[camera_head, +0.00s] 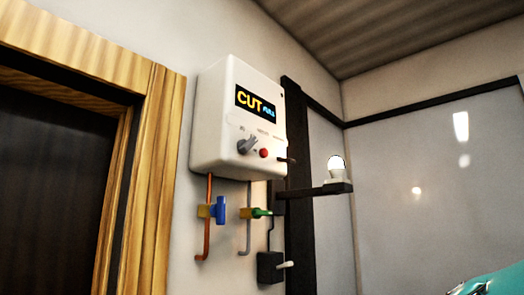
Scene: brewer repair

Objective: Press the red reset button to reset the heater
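The heater (215,125) is a white box mounted on the wall, left of the picture's middle in the head view. Its dark display (256,103) reads "CUT" in yellow, with smaller blue marks beside it. The red reset button (264,153) is a small round button low on the heater's front. A grey knob (247,145) sits just left of the button. Nothing covers the button. My gripper cannot be made out. A teal shape at the lower right corner may be part of my arm, but I cannot tell.
Below the heater are copper and grey pipes with a blue valve (220,210) and a green valve (262,212). A lit bulb (336,168) stands on a dark bracket to the right. A black switch box (270,267) hangs lower. A wooden door frame (150,180) stands left.

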